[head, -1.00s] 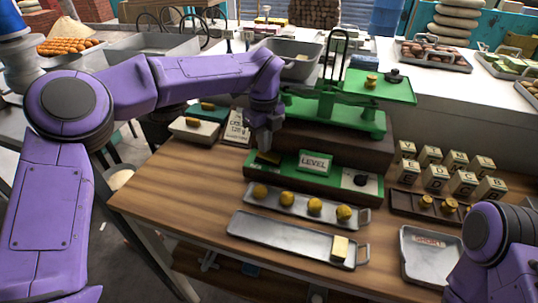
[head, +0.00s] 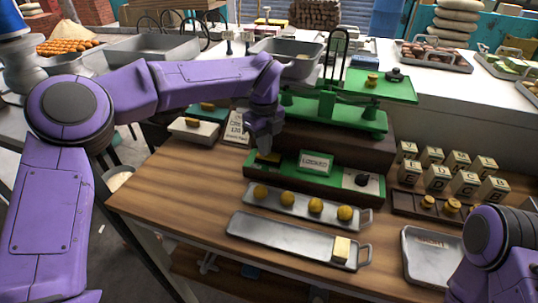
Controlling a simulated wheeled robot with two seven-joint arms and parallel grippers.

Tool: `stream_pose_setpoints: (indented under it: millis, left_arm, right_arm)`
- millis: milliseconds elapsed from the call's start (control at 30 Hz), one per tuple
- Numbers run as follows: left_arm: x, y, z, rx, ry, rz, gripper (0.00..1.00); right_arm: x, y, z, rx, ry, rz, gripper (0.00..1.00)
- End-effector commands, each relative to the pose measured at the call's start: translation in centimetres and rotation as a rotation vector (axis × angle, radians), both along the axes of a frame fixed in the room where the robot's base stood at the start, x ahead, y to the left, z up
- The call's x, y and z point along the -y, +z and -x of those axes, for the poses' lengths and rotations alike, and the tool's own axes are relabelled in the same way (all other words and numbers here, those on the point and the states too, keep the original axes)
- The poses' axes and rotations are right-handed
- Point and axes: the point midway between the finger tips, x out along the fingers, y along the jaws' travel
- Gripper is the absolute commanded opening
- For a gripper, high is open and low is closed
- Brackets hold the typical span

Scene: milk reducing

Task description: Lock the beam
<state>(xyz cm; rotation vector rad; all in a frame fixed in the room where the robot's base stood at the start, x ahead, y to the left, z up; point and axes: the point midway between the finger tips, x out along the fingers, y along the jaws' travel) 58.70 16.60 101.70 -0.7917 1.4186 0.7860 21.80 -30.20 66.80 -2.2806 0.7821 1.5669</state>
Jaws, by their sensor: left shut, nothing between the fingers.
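A green balance scale (head: 330,112) with a beam and a green pan (head: 380,86) stands on a dark wooden base at the back of the table. On the green front panel (head: 285,172) is a sign (head: 315,163) that appears to read "LOCKED". A black and yellow lever (head: 267,157) sits at the panel's left. My left gripper (head: 264,148) is shut, pointing down right at this lever; I cannot tell whether it touches.
A metal tray with several yellow balls (head: 288,203) lies before the panel. A long tray (head: 275,238) holds one pale block (head: 341,249). Lettered cubes (head: 465,182) and a dark weight rack (head: 408,203) stand at right, above another metal tray (head: 425,258).

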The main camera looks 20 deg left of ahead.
Motion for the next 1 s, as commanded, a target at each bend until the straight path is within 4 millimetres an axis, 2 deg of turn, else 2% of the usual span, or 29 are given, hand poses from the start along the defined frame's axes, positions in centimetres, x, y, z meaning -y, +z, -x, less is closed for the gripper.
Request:
stream_pose_setpoints:
  millis: [167,833,1000]
  left_arm:
    - [0.0,0.2,0.1,-0.007,-0.001,-0.002,0.00]
    - [0.0,6.8,0.1,-0.004,0.000,0.000,0.00]
    - [0.0,6.9,0.1,-0.004,0.000,-0.001,0.00]
  right_arm:
    - [0.0,0.4,0.0,0.000,0.000,0.000,0.43]
    - [0.0,5.0,0.0,0.000,0.000,0.000,0.43]
    - [0.0,5.0,0.0,0.000,0.000,0.000,0.43]
